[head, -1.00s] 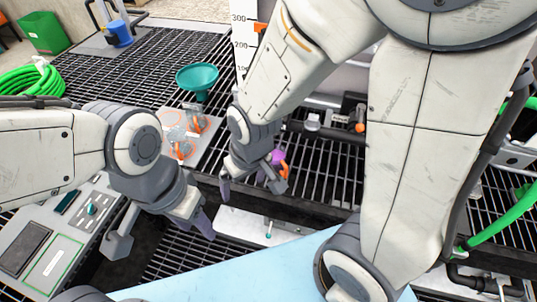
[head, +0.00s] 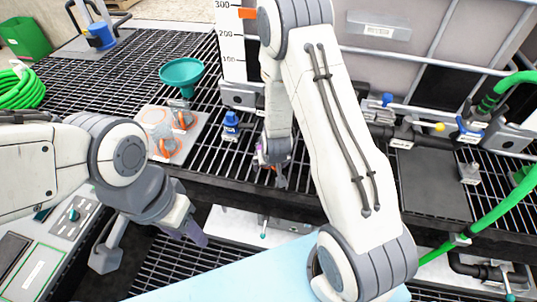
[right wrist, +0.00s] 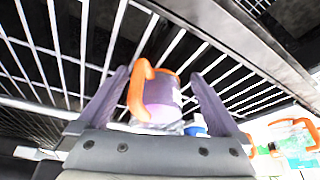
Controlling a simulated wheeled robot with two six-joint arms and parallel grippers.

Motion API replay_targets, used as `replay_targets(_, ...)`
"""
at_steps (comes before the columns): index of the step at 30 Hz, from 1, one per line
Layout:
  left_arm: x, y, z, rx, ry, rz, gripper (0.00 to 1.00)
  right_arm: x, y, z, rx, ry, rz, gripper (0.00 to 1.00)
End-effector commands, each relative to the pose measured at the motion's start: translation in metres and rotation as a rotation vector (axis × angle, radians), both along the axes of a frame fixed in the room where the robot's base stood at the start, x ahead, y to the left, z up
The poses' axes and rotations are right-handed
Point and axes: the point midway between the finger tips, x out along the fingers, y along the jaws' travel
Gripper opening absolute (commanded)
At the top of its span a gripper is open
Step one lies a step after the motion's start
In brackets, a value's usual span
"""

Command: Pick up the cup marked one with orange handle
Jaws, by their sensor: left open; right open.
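A purple cup with an orange handle (right wrist: 160,98) shows between the two fingers of my right gripper (right wrist: 158,100) in the right wrist view. The fingers are open, with gaps on both sides of the cup. The handle is toward the left finger. No number is readable on the cup. In the head view my right gripper (head: 276,170) is low over the dark grating and hides most of the purple cup. Two clear cups with orange handles (head: 160,140) (head: 183,119) stand on a pale board (head: 203,124); their marks are unreadable. My left gripper (head: 188,228) is open and empty over the lower grating.
A teal funnel (head: 182,72) is behind the board. Pipes and valves (head: 405,133) and a green hose (head: 460,225) lie to the right. A control panel (head: 35,255) is at lower left.

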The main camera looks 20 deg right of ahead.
Motion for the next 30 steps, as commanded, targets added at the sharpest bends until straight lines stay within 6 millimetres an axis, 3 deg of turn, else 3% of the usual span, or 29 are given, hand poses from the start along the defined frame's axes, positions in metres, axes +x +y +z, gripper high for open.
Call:
replay_targets(5, 0.0, 0.0, 0.004, 0.0, 0.0, 0.0, 0.48, 0.013, -0.002, 0.001, 0.0, -0.001, -0.001, 1.0)
replay_targets(13, 0.0, 0.0, 0.017, 0.0, 0.0, 0.0, 0.48, 0.054, -0.01, 0.002, 0.001, 0.0, 0.0, 1.0)
replay_targets(18, 0.0, 0.0, 0.019, 0.0, 0.0, 0.0, 0.48, 0.058, -0.011, -0.01, 0.001, 0.002, 0.001, 1.0)
replay_targets(25, 0.0, 0.0, 0.018, 0.0, 0.0, 0.0, 0.48, 0.059, -0.011, -0.011, 0.001, 0.0, 0.001, 1.0)
replay_targets(26, 0.0, 0.0, 0.018, 0.0, 0.0, 0.0, 0.48, 0.059, -0.011, -0.011, 0.001, 0.001, 0.001, 0.92)
replay_targets(30, 0.0, 0.0, 0.018, 0.0, 0.0, 0.0, 0.48, 0.058, -0.011, -0.011, 0.001, 0.001, 0.001, 0.39)
